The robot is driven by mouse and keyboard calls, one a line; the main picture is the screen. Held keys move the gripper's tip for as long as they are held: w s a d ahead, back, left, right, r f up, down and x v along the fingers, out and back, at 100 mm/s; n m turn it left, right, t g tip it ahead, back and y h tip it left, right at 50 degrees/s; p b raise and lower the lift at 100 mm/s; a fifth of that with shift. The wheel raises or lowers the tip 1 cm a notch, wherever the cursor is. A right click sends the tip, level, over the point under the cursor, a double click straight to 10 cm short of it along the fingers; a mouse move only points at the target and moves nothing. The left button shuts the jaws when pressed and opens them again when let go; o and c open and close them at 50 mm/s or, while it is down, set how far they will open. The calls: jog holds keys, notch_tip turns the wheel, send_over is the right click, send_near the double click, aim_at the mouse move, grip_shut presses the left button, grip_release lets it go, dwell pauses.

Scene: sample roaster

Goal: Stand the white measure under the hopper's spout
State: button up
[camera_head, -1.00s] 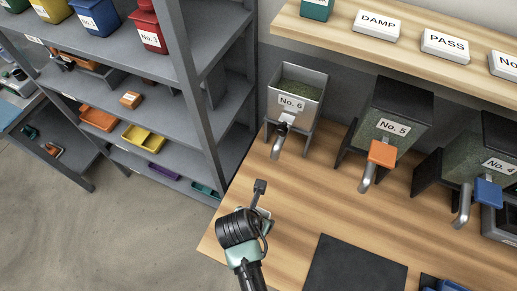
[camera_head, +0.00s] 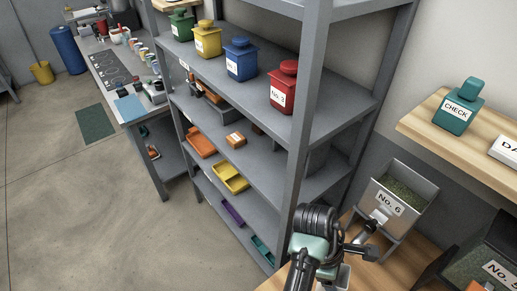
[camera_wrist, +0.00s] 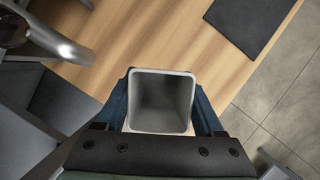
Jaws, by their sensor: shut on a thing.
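The white measure is an open, square, hollow cup. In the wrist view I look down into the measure (camera_wrist: 161,98), which appears empty. My gripper (camera_wrist: 161,108) is shut on it, with a dark blue finger on either side. In the head view my arm hides most of the measure (camera_head: 337,279). The No. 6 hopper (camera_head: 401,193) is a grey metal bin with greenish contents. Its spout (camera_wrist: 62,48) shows at the upper left of the wrist view, apart from the measure. I cannot tell the measure's height above the bench.
The wooden bench (camera_wrist: 120,25) is clear beside the measure, with a dark mat (camera_wrist: 250,22) farther along. The No. 5 hopper (camera_head: 490,262) stands right of No. 6. A grey shelf rack (camera_head: 322,110) with coloured canisters and trays stands left of the bench.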

jog(key=s+a+f+m+g+y+b, duration=0.1)
jog(key=a+f+m+g+y, duration=0.1)
jog(key=a+m, duration=1.1)
jog(key=a+g+y, duration=0.1)
jog(key=a+y, duration=0.1)
jog(key=a, duration=0.2)
jog(key=shift+s+a+m, duration=0.15)
jog(key=shift+a+m, duration=0.1)
jog(key=shift+m, duration=0.05)
